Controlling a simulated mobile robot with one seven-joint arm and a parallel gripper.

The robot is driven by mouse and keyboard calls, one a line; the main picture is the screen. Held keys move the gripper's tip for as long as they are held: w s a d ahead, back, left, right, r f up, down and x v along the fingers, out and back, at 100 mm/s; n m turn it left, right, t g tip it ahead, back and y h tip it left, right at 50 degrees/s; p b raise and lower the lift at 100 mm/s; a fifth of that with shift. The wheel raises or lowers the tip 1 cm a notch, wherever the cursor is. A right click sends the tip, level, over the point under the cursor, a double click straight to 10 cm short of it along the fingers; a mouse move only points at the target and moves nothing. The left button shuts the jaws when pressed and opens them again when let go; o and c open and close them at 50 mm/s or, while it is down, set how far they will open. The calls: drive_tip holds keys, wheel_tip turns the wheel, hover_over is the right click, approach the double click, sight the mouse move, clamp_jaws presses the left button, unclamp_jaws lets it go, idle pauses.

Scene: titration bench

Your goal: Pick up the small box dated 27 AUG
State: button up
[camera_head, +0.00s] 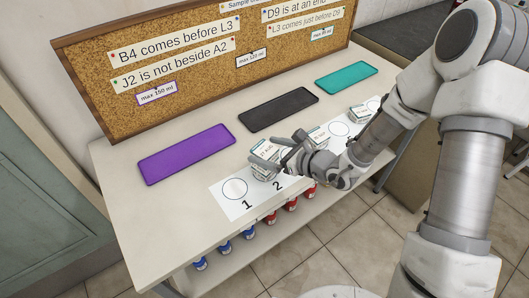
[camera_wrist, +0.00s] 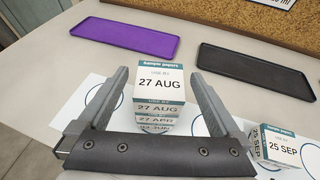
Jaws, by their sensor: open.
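The small box dated 27 AUG (camera_wrist: 159,83) is white with a teal band and tops a stack of small boxes, directly ahead in the wrist view. In the head view the stack (camera_head: 264,174) stands at the front of the bench, partly behind my gripper (camera_head: 278,151). My gripper is open, with one finger on each side of the stack in the wrist view. I cannot tell whether either finger touches the box.
A further stack (camera_head: 359,112) is farther right. Purple (camera_head: 187,154), black (camera_head: 279,109) and teal (camera_head: 346,77) trays lie behind. A corkboard (camera_head: 195,100) stands at the back. Numbered circle 1 (camera_head: 235,189) is empty.

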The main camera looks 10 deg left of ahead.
drive_tip(key=shift+w+a+f, duration=0.2)
drive_tip(key=shift+w+a, duration=0.05)
drive_tip(key=shift+a, duration=0.3)
drive_tip(key=c, duration=1.3)
drive_tip(key=shift+c, duration=0.2)
